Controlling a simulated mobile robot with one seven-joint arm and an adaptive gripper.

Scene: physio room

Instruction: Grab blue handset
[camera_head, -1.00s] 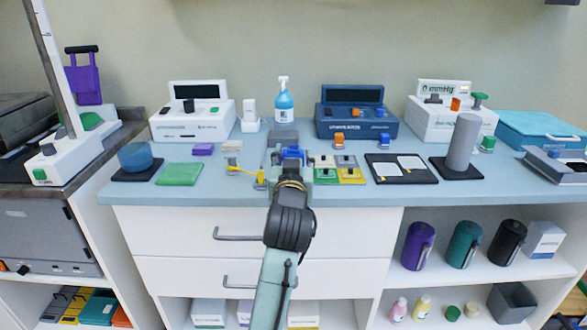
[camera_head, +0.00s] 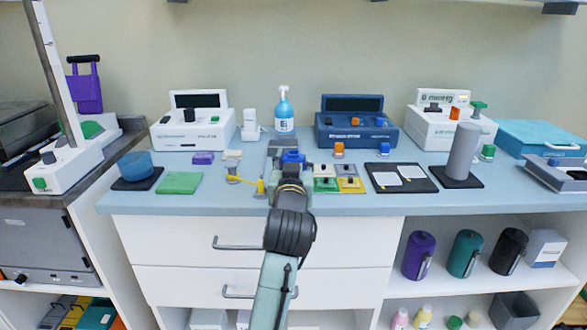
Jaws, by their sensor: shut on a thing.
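The blue handset (camera_head: 292,155) shows as a small bright blue block at the far end of my arm, over the middle of the counter. My gripper (camera_head: 290,169) is shut on it. The fingers and the lower part of the handset are mostly hidden behind my wrist. A grey stand or plate (camera_head: 281,146) is just behind and to the left of the handset. I cannot tell whether the handset touches it or the counter.
Coloured tiles (camera_head: 348,184) lie close right of my gripper, and a yellow-handled tool (camera_head: 246,181) close left. A blue pump bottle (camera_head: 284,112) and a dark blue console (camera_head: 352,127) stand behind. A grey cylinder (camera_head: 462,152) stands farther right. Drawers (camera_head: 350,236) are below.

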